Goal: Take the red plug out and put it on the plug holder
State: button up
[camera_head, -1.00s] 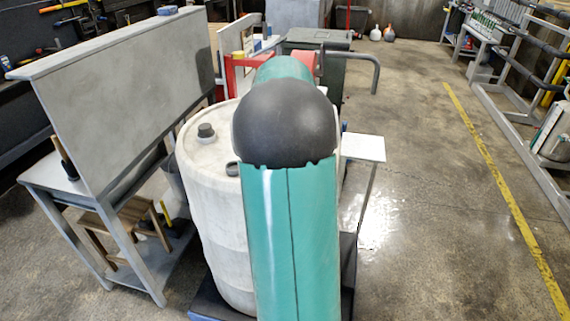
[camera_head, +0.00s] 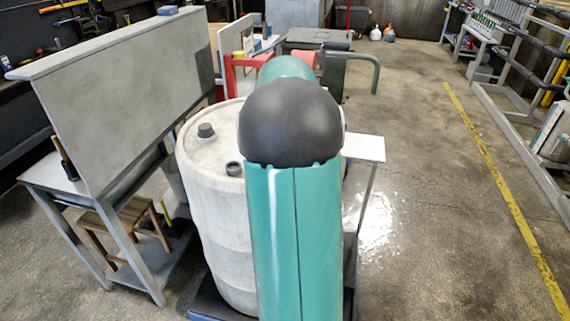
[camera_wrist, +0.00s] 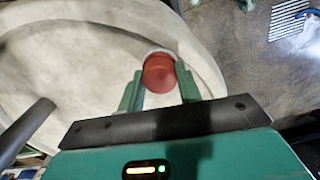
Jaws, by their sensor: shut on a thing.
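In the wrist view, my gripper (camera_wrist: 160,73) has its two green fingers on either side of the round red plug (camera_wrist: 158,74) and is shut on it. A pale rim shows around the plug's far side. The plug is over the edge area of the white barrel (camera_wrist: 75,65); I cannot tell whether it is seated or lifted clear. In the head view, the barrel (camera_head: 215,230) stands upright behind my green arm, which hides the gripper and plug. A pale small table top (camera_head: 364,148) stands right of the barrel; I cannot identify the plug holder.
A dark grey cap (camera_head: 206,131) and a smaller grey fitting (camera_head: 233,168) are on the barrel top. A workbench with a tall grey panel (camera_head: 120,90) is close on the left. Open concrete floor (camera_head: 430,200) lies to the right, with a yellow line.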

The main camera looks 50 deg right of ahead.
jog(key=n, duration=0.5)
jog(key=shift+n, duration=0.3)
jog(key=n, duration=0.4)
jog(key=shift+n, duration=0.4)
jog(key=o, duration=1.2)
jog(key=shift+c, duration=0.2)
jog(key=shift+c, duration=0.4)
